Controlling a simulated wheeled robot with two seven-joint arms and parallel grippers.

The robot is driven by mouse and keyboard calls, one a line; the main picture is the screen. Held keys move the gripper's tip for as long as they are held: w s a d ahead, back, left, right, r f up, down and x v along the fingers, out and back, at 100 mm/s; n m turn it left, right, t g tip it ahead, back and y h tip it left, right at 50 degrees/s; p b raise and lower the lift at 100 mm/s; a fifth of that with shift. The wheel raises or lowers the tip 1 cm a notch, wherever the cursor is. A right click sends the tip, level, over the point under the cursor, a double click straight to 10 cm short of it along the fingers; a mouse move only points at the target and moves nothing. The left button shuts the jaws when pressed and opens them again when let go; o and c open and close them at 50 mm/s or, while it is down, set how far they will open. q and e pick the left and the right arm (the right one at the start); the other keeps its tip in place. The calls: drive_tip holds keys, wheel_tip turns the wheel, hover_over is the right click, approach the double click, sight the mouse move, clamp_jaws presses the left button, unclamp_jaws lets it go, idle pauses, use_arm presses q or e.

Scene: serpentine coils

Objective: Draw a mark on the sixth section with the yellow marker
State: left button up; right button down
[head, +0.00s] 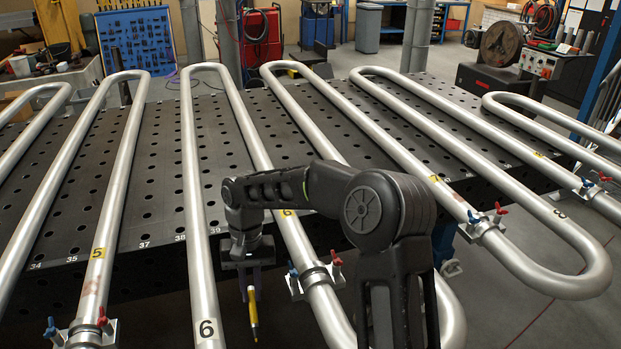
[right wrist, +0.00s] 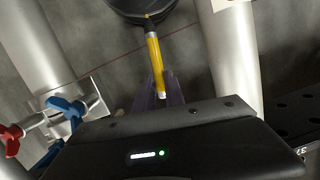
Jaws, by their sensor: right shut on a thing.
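The yellow marker (head: 253,312) hangs below my right gripper (head: 249,284), tip down. My right gripper is shut on it; the marker also shows in the right wrist view (right wrist: 154,55). In the head view the marker appears between two silver pipe runs. The left run (head: 203,270) has a black 6 near its lower end. The right run (head: 293,238) carries a yellow tag with 6. I cannot see the marker touching either pipe. No mark is visible near the black 6. My left gripper is not in view.
A dark perforated table (head: 150,190) lies under the coils. A clamp with red and blue handles (head: 315,280) sits right of the marker; another (head: 80,332) is at lower left. The yellow 5 tag (head: 98,253) is on a pipe further left. Open floor (head: 520,320) lies at lower right.

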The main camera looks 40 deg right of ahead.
drive_tip(key=w+d+r+m+t+h+b, duration=0.2)
drive_tip(key=d+r+m+t+h, duration=0.1)
drive_tip(key=d+r, duration=0.7)
drive_tip(key=w+d+r+m+t+h+b, duration=0.3)
drive_tip(key=d+r+t+h, duration=0.1)
drive_tip(key=d+r, duration=0.5)
drive_tip(key=shift+w+d+r+m+t+b, duration=0.25)
drive_tip(key=shift+d+r+m+t+b, duration=0.2)
drive_tip(key=shift+d, duration=0.65)
drive_tip(key=shift+f, duration=0.2)
drive_tip(key=shift+f+b, duration=1.75)
drive_tip(key=shift+f, duration=1.1)
drive_tip(key=shift+b, duration=0.35)
drive_tip(key=shift+f+b, duration=0.45)
drive_tip(key=shift+b, duration=0.05)
drive_tip(key=shift+a+f+b, duration=0.1)
drive_tip(key=shift+a+b, duration=0.25)
drive_tip(key=shift+a, duration=0.05)
